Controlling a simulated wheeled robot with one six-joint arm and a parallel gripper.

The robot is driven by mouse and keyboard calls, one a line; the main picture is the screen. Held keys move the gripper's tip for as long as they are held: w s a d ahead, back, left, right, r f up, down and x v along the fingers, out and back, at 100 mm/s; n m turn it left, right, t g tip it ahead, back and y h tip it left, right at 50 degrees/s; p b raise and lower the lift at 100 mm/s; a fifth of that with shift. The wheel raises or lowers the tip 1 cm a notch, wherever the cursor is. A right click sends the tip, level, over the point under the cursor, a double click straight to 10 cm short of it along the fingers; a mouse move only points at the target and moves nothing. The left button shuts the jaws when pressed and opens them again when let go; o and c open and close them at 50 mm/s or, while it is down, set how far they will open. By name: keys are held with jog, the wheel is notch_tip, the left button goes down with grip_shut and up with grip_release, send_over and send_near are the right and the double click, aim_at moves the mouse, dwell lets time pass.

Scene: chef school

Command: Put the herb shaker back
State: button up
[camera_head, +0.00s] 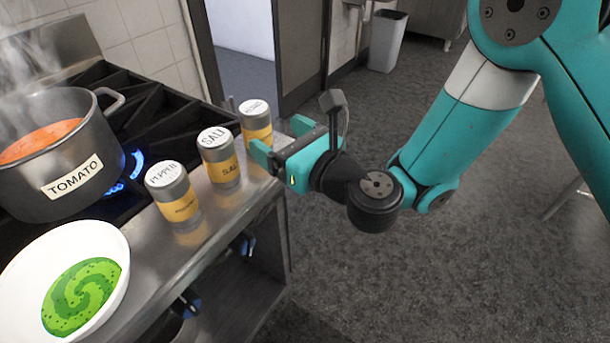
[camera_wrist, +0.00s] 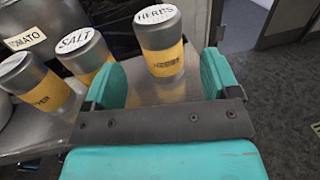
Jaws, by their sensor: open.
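The herb shaker (camera_head: 256,124) is a grey cylinder with a yellow band and a white top. It stands upright at the right end of the steel ledge, and its top reads HERBS in the wrist view (camera_wrist: 160,55). My gripper (camera_head: 277,142) is open beside it. In the wrist view my gripper's two teal fingers (camera_wrist: 163,83) are spread, with the herb shaker ahead and between their lines. I cannot tell whether they touch it. The salt shaker (camera_head: 218,158) and the pepper shaker (camera_head: 173,192) stand upright in a row to its left.
A steaming pot labelled TOMATO (camera_head: 55,150) sits on the stove (camera_head: 150,118) near a blue flame. A white bowl (camera_head: 118,250) with green contents is at the front left. The steel ledge (camera_head: 160,245) ends just right of the herb shaker. Open floor lies beyond.

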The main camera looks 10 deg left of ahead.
jog(key=shift+b+v, duration=2.75)
jog(key=shift+b, duration=0.05)
jog(key=shift+r, duration=0.1)
jog(key=s+d+r+n+g+h, duration=0.15)
jog(key=s+n+g, duration=0.25)
jog(key=n, duration=0.7)
jog(key=s+d+r+n+g, duration=0.25)
jog(key=s+n+g, duration=0.2)
jog(key=n, duration=0.55)
jog(key=s+d+f+n+h, duration=0.1)
jog(key=d+n+h, duration=0.3)
jog(key=d, duration=0.5)
jog(key=s+d+f+n+g+h, duration=0.1)
jog(key=s+d+n+h, duration=0.3)
jog(key=d, duration=0.5)
jog(key=f+n+h, duration=0.1)
jog(key=n, duration=0.1)
jog(key=shift+d+f+n, duration=0.15)
jog(key=shift+f+n, duration=0.05)
jog(key=shift+n, duration=0.2)
jog(key=shift+g, duration=0.25)
